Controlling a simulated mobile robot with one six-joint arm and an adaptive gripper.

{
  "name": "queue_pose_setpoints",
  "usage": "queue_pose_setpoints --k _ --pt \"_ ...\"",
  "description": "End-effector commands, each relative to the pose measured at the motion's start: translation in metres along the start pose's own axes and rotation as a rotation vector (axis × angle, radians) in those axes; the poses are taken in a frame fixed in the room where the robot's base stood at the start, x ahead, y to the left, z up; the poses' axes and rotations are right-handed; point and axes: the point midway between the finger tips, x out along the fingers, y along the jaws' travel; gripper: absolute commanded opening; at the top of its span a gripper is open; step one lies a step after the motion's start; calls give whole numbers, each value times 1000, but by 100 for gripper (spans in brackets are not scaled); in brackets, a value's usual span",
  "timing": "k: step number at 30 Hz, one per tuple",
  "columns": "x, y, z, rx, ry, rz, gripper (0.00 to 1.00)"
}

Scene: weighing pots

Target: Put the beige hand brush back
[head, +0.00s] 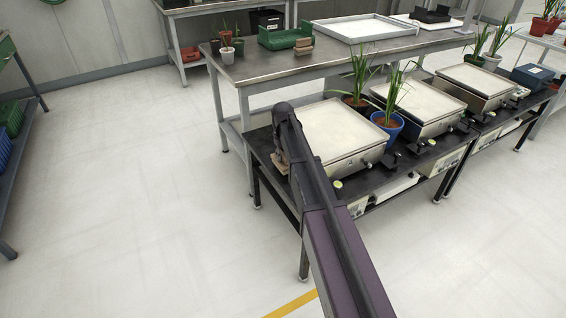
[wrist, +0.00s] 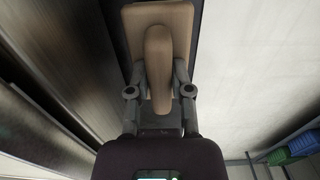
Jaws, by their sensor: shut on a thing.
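The beige hand brush (wrist: 181,30) fills the upper middle of the wrist view, its rounded handle pointing down the picture. My gripper (wrist: 158,78) is shut on it, with one finger on each side of the handle. In the head view my gripper (head: 281,150) is at the left end of the dark low bench, beside the nearest scale (head: 338,130). A small beige part of the brush (head: 279,164) shows below the fingers at the bench's left edge. I cannot tell whether it touches the bench top. My arm hides part of the bench and scale.
Potted plants (head: 386,125) stand between the scales. A higher metal table (head: 265,68) behind holds a green tray (head: 286,37) and small pots. More scales (head: 480,79) line the bench to the right. The floor (head: 130,190) at left is clear.

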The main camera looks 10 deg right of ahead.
Motion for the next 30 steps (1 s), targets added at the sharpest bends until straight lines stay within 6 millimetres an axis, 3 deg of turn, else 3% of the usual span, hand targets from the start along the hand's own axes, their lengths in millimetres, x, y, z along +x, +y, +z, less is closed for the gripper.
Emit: queue_pose_setpoints --k 4,22,23,25,26,30 --pt "13 0 0 0 0 0 0" --pt "18 0 0 1 0 0 0" --pt "17 1 0 1 0 0 37" --pt "17 1 0 1 0 0 57" --pt "17 1 0 1 0 0 62" --pt "17 1 0 1 0 0 62"
